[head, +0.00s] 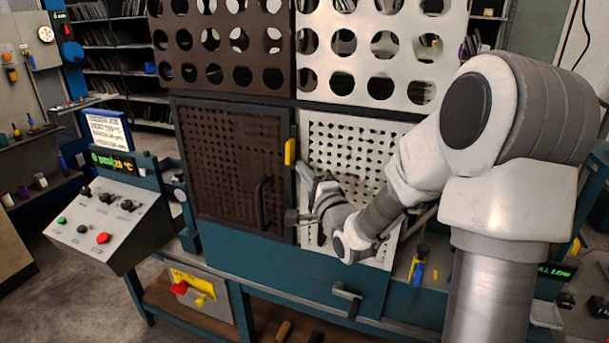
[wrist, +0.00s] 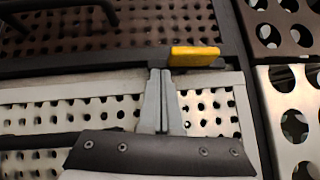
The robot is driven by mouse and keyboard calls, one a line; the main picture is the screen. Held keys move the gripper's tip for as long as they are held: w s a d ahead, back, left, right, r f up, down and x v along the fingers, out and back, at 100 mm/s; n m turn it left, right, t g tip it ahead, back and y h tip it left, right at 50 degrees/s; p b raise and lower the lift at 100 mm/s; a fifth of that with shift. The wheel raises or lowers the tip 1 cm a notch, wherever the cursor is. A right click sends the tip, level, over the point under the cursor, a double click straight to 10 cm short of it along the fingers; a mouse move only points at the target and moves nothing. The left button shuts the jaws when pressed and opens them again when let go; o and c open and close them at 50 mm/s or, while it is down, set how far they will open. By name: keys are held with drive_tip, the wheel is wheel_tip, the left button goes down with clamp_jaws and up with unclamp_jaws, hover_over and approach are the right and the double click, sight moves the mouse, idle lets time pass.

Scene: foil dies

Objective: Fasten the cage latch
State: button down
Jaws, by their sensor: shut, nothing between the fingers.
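The cage has a dark perforated door (head: 228,160) on the left and a pale perforated panel (head: 355,150) on the right. A yellow latch handle (head: 290,151) stands upright along the dark frame between them. In the wrist view the yellow handle (wrist: 196,57) lies along the dark bar, just beyond my fingertips. My gripper (head: 306,172) is in front of the pale panel, close to the handle's lower end. In the wrist view my gripper (wrist: 160,73) has its two grey fingers together, with nothing between them. I cannot tell whether the fingertips touch the handle.
A black door handle (head: 262,204) sticks out left of my gripper. Above are plates with large round holes (head: 370,50). A control box (head: 110,222) with knobs stands at left. Another handle (head: 346,296) juts from the blue base below. My arm covers the right side.

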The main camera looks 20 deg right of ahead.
drive_tip(key=a+m+t+h+b, duration=0.1)
drive_tip(key=m+t+b, duration=0.1)
drive_tip(key=b, duration=0.3)
drive_tip(key=w+a+f+m+t+h+b, duration=0.1)
drive_tip(key=m+h+b, duration=0.1)
drive_tip(key=m+b, duration=0.2)
drive_tip(key=w+a+f+m+t+h+b, duration=0.1)
drive_tip(key=m+b, duration=0.3)
drive_tip(key=b, duration=0.4)
drive_tip(key=shift+w+a+t+h, duration=0.1)
drive_tip(key=shift+w+t+h, duration=0.05)
drive_tip(key=shift+t+h, duration=0.55)
drive_tip(key=m+h+b, duration=0.1)
drive_tip(key=m+b, duration=0.1)
drive_tip(key=m+h+b, duration=0.2)
drive_tip(key=a+m+h+b, duration=0.1)
drive_tip(key=b, duration=0.1)
drive_tip(key=shift+w+r+m+t+h, duration=0.2)
drive_tip(key=shift+w+m+t+h, duration=0.1)
drive_tip(key=shift+w+m+h, duration=0.1)
drive_tip(key=b, duration=0.1)
drive_tip(key=r+b, duration=0.1)
drive_tip(key=b, duration=0.1)
drive_tip(key=shift+w+a+m+h, duration=0.2)
drive_tip(key=shift+a+m+h, duration=0.1)
drive_tip(key=shift+a, duration=0.1)
drive_tip(key=shift+w+a+r+b, duration=0.35)
drive_tip(key=shift+r+b, duration=0.15)
drive_tip(key=shift+b, duration=0.9)
drive_tip(key=shift+r, duration=0.1)
